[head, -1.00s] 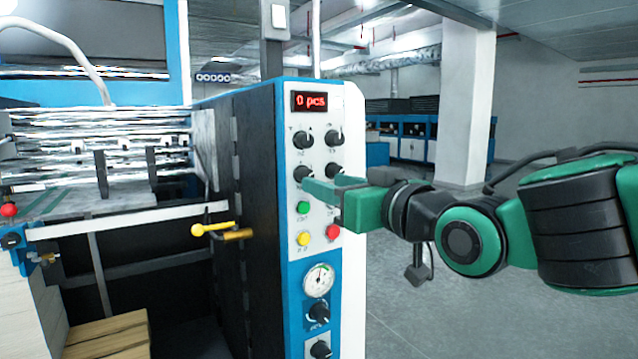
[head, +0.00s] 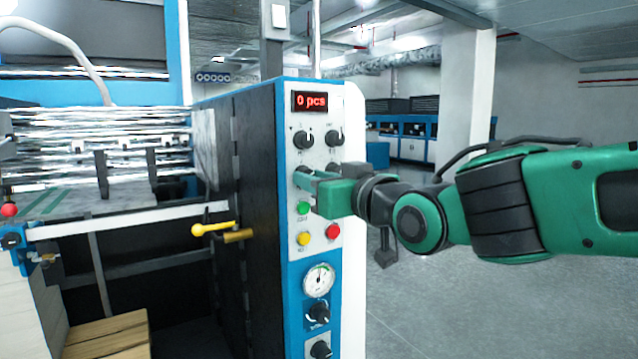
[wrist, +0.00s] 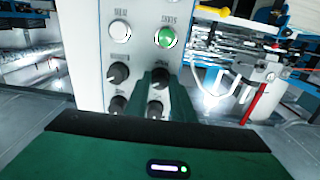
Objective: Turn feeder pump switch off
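The control panel (head: 314,230) has two rows of black knobs under a red display reading "0 pcs". The labels are too small to read, so I cannot tell which knob is the feeder pump switch. My gripper (head: 312,182) is at the left knob of the second row, just above the green button (head: 303,208), and partly covers it. In the wrist view, which looks turned around, that knob (wrist: 160,77) lies between my two fingers (wrist: 164,92). The fingers stand apart. I cannot tell if they touch it.
A yellow button (head: 304,239) and a red button (head: 333,231) are below, then a gauge (head: 318,280) and more knobs. A yellow-ended lever (head: 205,230) juts out left of the panel. The floor on the right is clear.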

